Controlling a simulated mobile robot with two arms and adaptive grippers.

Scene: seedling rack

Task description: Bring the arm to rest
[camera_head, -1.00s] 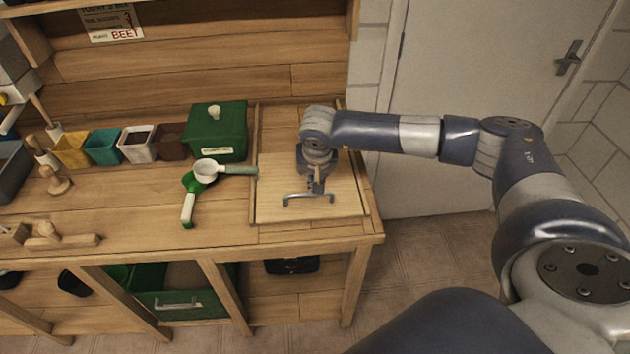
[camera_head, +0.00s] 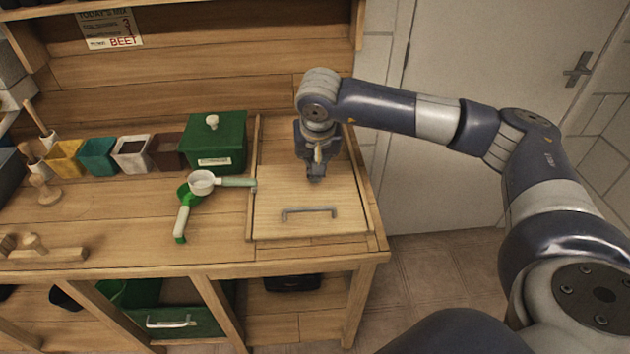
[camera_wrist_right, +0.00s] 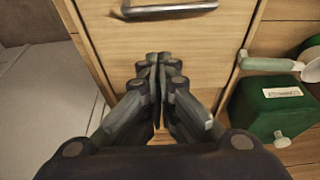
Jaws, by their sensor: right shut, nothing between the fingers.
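My right gripper (camera_head: 316,172) is over the wooden panel (camera_head: 280,190) at the right end of the bench, pointing down, behind the panel's grey handle (camera_head: 309,211). In the right wrist view the gripper's fingers (camera_wrist_right: 157,60) are together with nothing between them, and the handle (camera_wrist_right: 165,8) lies apart from them at the top edge. The right arm reaches in from the right side of the head view. My left gripper does not show.
A green box (camera_head: 215,143) with a pale knob stands left of the panel. A white and a green scoop (camera_head: 200,184) lie in front of it; the white scoop's handle reaches the panel's left edge. Several small pots (camera_head: 131,150) line the back. A door (camera_head: 480,70) is at right.

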